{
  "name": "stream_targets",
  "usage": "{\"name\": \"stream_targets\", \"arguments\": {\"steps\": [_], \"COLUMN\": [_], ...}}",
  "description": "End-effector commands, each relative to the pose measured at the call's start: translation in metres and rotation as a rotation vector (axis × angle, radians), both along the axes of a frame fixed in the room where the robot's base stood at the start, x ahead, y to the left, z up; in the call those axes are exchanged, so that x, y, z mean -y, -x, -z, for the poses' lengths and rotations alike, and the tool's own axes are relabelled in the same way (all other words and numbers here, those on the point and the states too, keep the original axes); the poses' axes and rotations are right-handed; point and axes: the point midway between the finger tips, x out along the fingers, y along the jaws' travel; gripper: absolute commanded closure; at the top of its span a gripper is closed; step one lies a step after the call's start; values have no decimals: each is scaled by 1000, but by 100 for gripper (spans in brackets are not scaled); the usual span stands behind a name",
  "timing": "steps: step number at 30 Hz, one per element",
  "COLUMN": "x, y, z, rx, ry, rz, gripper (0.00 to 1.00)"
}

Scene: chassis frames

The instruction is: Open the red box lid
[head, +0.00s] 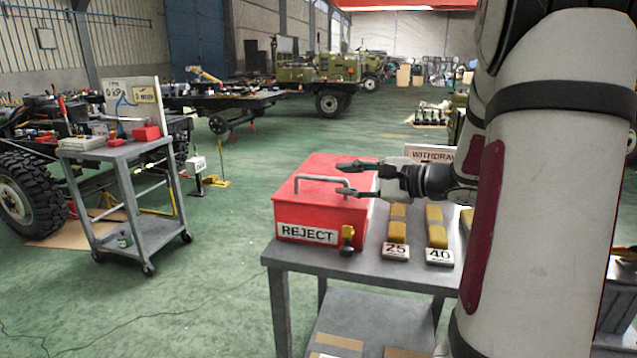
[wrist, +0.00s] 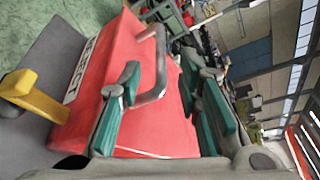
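The red box (head: 318,215) sits on the grey table, marked REJECT on its front, and its lid (head: 325,170) is down. A grey bar handle (head: 318,180) stands on the lid; in the wrist view the handle (wrist: 155,75) shows between my fingers. A yellow padlock-like piece (head: 347,237) is at the box's front right; it also shows in the wrist view (wrist: 30,95). My gripper (head: 343,178) is open, its fingertips by the handle's right end. I cannot tell whether a finger touches the handle.
Yellow blocks with tags 25 (head: 396,251) and 40 (head: 439,256) lie right of the box on the table (head: 300,258). A WITHDRAWN-type sign (head: 432,155) stands behind. A grey cart (head: 125,150) stands at left, with clear green floor between.

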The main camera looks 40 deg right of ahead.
Motion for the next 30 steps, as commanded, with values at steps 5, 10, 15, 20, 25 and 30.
{"name": "stream_targets", "arguments": {"steps": [5,10,15,20,25,30], "x": [-12,-19,-22,-23,-23,-23], "y": [-34,-57,-69,-71,-71,-71], "z": [8,14,16,16,16,16], "rx": [0,-1,-1,-1,-1,-1], "ry": [1,1,1,1,1,1], "rz": [-4,-2,-1,0,-1,-1], "gripper": [69,69,69,69,69,100]}}
